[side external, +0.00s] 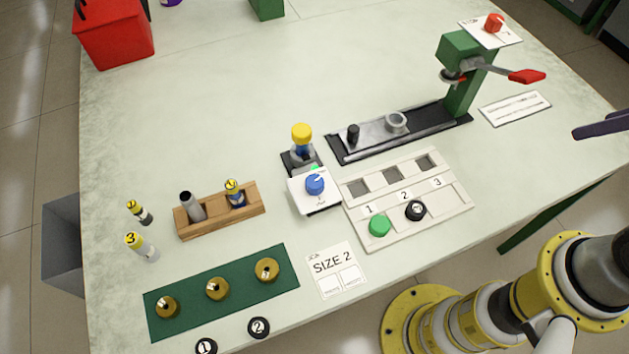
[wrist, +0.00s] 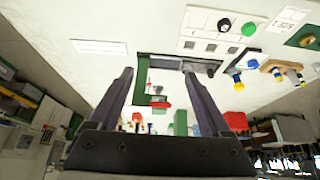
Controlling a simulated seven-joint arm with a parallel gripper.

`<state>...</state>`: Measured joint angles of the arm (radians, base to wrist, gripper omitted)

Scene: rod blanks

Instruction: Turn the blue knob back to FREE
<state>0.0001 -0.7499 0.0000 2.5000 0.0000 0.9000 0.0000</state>
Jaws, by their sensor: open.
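The blue knob (side external: 315,184) sits on a small white box (side external: 321,203) near the middle of the table. It has a pale pointer line on top; the box's lettering is too small to read, so I cannot tell its setting. A small green light shows at the box's far edge. My gripper (wrist: 164,75) is open and empty in the wrist view, its two dark fingers wide apart. In the side external view only a dark finger part shows at the right edge, far from the knob.
A yellow-capped piece (side external: 302,136) stands just behind the box. A numbered white panel (side external: 455,204) lies close on its right, with green and black discs. A green press (side external: 463,75) with a red-tipped lever stands back right. A wooden rack (side external: 243,208) is left.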

